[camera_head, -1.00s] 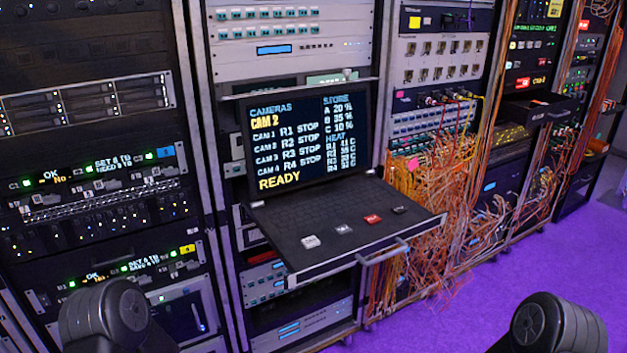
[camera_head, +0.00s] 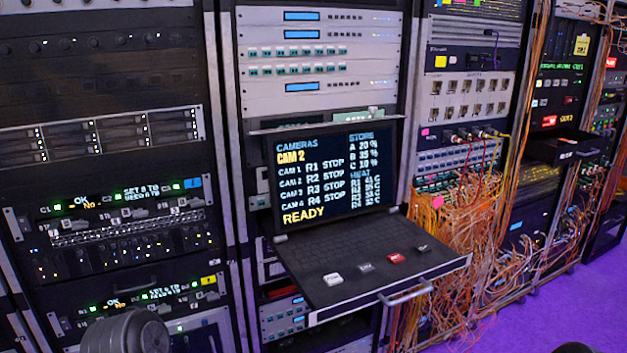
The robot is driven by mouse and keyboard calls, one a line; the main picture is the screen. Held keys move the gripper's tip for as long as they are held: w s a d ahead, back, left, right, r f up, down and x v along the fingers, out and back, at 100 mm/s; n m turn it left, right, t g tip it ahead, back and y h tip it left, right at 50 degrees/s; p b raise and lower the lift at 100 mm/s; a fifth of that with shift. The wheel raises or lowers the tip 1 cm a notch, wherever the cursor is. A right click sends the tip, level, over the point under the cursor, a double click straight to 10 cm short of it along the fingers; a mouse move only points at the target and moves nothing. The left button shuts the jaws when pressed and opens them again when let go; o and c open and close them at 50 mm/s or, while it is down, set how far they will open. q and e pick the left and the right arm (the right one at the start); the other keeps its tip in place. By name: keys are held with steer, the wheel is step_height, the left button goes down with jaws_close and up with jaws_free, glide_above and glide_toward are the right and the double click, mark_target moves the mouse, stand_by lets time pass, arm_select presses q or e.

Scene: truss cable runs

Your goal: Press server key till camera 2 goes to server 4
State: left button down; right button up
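The pull-out console has a screen (camera_head: 335,178) reading "CAMERAS", "CAM 2" in yellow, then CAM 1 R1, CAM 2 R2, CAM 3 R3 and CAM 4 R4, each "STOP", with "READY" below. STORE and HEAT lists stand on its right. The keyboard tray (camera_head: 345,296) below is pulled out. Along its front run a white key (camera_head: 332,279), a grey key (camera_head: 366,267), a red key (camera_head: 396,258) and a black key (camera_head: 423,248). Their labels are too small to read. Neither gripper is in view; only rounded parts of my arms show at the bottom edge.
A metal handle (camera_head: 406,292) sticks out in front of the tray. Orange cables (camera_head: 465,235) hang in a tangle from the rack on the right. A rack with lit panels (camera_head: 120,205) stands on the left. Purple floor (camera_head: 560,300) is open at lower right.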

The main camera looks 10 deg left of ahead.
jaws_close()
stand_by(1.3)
